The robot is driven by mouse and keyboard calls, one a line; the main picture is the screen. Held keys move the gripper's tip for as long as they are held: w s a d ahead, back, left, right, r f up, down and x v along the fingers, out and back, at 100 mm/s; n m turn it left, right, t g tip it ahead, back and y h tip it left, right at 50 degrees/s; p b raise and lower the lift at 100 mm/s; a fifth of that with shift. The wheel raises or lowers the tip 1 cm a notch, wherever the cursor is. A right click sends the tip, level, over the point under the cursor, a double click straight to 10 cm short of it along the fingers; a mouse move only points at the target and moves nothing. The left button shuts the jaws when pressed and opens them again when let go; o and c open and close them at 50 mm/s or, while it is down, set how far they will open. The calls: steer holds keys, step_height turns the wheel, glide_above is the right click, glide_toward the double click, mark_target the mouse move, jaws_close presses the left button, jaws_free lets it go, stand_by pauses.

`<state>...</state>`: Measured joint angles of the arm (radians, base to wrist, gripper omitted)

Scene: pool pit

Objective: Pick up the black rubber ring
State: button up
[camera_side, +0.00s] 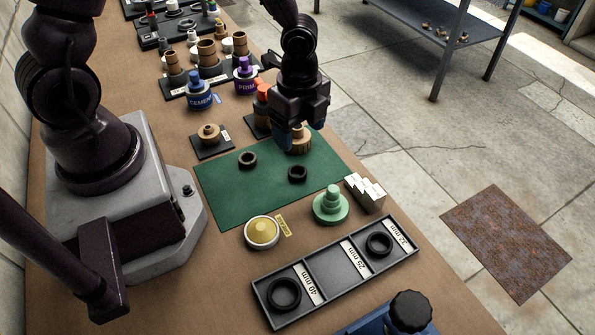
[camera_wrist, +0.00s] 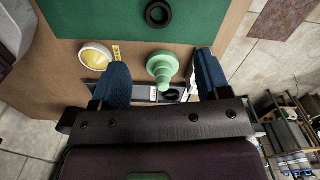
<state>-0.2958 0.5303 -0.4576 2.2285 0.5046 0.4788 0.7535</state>
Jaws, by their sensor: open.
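Two black rubber rings lie apart on the green mat (camera_side: 235,195) in the side view, a left ring (camera_side: 247,159) and a right ring (camera_side: 297,172). Which one is meant I cannot tell. Two more black rings are in the grey tray (camera_side: 325,268): a larger ring (camera_side: 284,294) beside the 40 mm label and another (camera_side: 379,244) beside the 32 mm label. My gripper (camera_side: 298,138) is open near the mat's far edge. In the wrist view its blue fingers (camera_wrist: 162,78) are wide apart, and one black ring (camera_wrist: 158,14) lies on the mat beyond them.
A green stepped piece (camera_side: 331,204), a yellow-topped dish (camera_side: 262,231) and white stepped blocks (camera_side: 366,193) stand between mat and tray. Cans (camera_side: 200,94) and wooden fittings (camera_side: 208,58) crowd the bench behind.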

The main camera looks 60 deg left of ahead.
mark_target(298, 176)
step_height(298, 176, down, 11)
steer(key=shift+s+a+r, duration=0.1)
steer(key=shift+a, duration=0.05)
stand_by(0.4)
steer(key=shift+c, duration=0.3)
steer(key=c, duration=0.9)
